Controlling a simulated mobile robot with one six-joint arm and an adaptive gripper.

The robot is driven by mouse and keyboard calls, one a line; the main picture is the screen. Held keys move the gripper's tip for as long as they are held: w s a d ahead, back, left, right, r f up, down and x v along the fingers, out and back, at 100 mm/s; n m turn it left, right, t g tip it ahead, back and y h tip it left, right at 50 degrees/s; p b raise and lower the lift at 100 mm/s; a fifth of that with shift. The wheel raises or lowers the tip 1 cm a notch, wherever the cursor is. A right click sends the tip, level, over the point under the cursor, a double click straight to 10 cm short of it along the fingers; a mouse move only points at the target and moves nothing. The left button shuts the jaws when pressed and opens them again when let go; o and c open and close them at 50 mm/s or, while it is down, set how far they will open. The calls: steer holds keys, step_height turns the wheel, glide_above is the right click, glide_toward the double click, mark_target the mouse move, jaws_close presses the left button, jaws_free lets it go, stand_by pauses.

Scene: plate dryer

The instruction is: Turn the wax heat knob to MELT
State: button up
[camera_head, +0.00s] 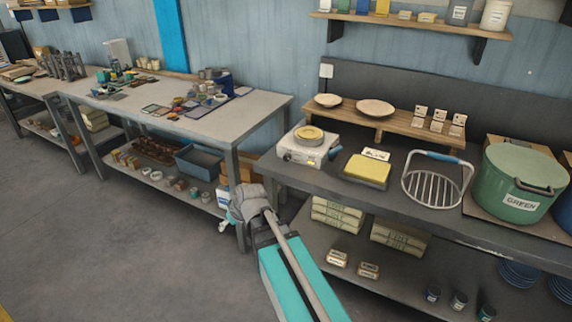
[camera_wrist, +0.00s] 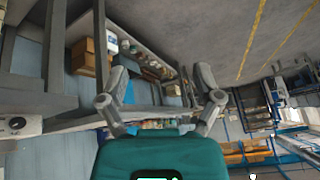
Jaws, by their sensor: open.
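The wax heater (camera_head: 312,150) is a white hot plate with a round yellowish wax block or dish on top. It stands at the left end of the dark workbench. Its small heat knob (camera_head: 287,157) is on the front face, too small here to read its setting. In the wrist view a white box with a dark knob (camera_wrist: 17,123) shows at the left edge; its markings are not legible. My gripper (camera_wrist: 162,78) is open and empty, its two grey fingers wide apart and clear of the knob.
A yellow block (camera_head: 367,170), a wire rack (camera_head: 437,182) and a green pot (camera_head: 522,180) stand along the dark workbench (camera_head: 400,218). A wooden riser (camera_head: 395,122) is behind. A grey table (camera_head: 240,118) with small items is to the left. The floor (camera_head: 120,230) in front is clear.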

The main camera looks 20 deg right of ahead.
steer(key=w+d+r+m+t+b, duration=0.15)
steer(key=w+t+b, duration=0.35)
steer(key=w, duration=0.5)
steer(key=w+d+r+n+t+b, duration=0.1)
steer(key=w+d+r+t+b, duration=0.2)
steer(key=w+t, duration=0.45)
steer(key=m+g+h+b, duration=0.7)
steer(key=m+h+b, duration=0.4)
steer(key=h, duration=0.6)
glide_toward(286, 159)
steer(key=s+a+m+p, duration=0.1)
steer(key=s+a, duration=0.1)
steer(key=shift+a+f, duration=0.1)
steer(key=shift+a, duration=0.1)
steer(key=shift+w+d, duration=0.1)
steer(key=shift+w, duration=0.05)
steer(key=x, duration=1.3)
steer(key=shift+w+d+r, duration=0.2)
steer(key=shift+d+r, duration=0.05)
steer(key=shift+m, duration=0.25)
steer(key=c, duration=1.1)
